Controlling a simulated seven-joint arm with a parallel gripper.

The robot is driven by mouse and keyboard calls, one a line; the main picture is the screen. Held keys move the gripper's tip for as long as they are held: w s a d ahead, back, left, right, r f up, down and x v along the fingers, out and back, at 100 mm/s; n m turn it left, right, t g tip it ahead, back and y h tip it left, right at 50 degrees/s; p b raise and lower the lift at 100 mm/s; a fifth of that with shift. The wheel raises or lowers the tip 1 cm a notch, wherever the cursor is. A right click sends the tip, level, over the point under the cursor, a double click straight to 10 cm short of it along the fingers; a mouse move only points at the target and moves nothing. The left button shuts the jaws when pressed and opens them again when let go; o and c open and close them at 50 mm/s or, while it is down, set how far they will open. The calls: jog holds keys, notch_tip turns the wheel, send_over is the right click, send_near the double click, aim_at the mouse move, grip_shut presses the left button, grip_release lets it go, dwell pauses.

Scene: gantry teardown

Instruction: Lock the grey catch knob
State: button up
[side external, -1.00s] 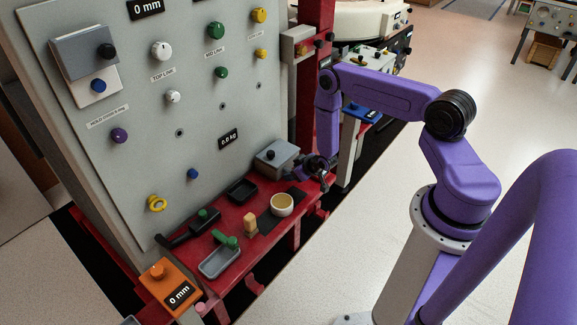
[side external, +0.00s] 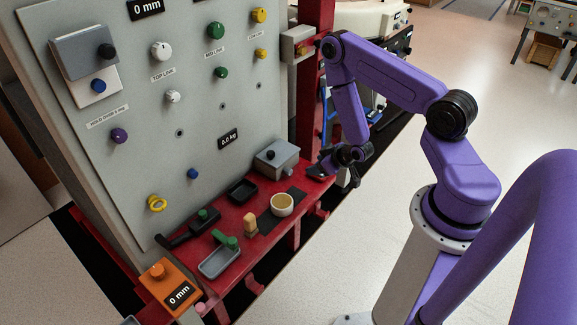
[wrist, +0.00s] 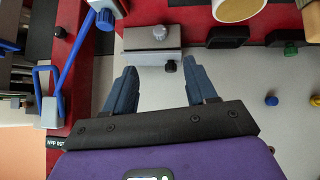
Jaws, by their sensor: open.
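A grey box (side external: 277,157) stands at the right end of the red shelf, against the panel.
A cream bowl (side external: 282,205) and a black tray (side external: 241,190) stand on the red shelf (side external: 268,238) near the box. A blue bent handle (wrist: 75,62) lies left of my fingers in the wrist view. The red post (side external: 313,90) rises behind my gripper.

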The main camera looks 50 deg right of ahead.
jog(key=a+r+n+g+y, duration=0.1)
jog(key=a+r+n+g, duration=0.1)
jog(key=a+r, duration=0.4)
jog(key=s+a+r+n+g+y, duration=0.1)
jog(key=a+r+n+g+y, duration=0.1)
jog(key=a+r, duration=0.4)
jog(key=shift+s+a+n, duration=0.2)
jog(key=shift+a+n, duration=0.4)
jog(key=shift+a, duration=1.95)
jog(key=s+a+r+n+g, duration=0.35)
jog(key=s+a+r, duration=0.25)
jog(key=s+r, duration=0.45)
jog(key=s+d+r+n, duration=0.1)
jog(key=s+r, duration=0.2)
jog(key=s, duration=0.2)
jog(key=s+d+r+n+g+h, duration=0.1)
jog(key=s+d+r+n, duration=0.1)
jog(key=s, duration=0.4)
jog(key=shift+s+r, duration=0.3)
jog(key=shift+r, duration=0.5)
jog(key=shift+g, duration=0.25)
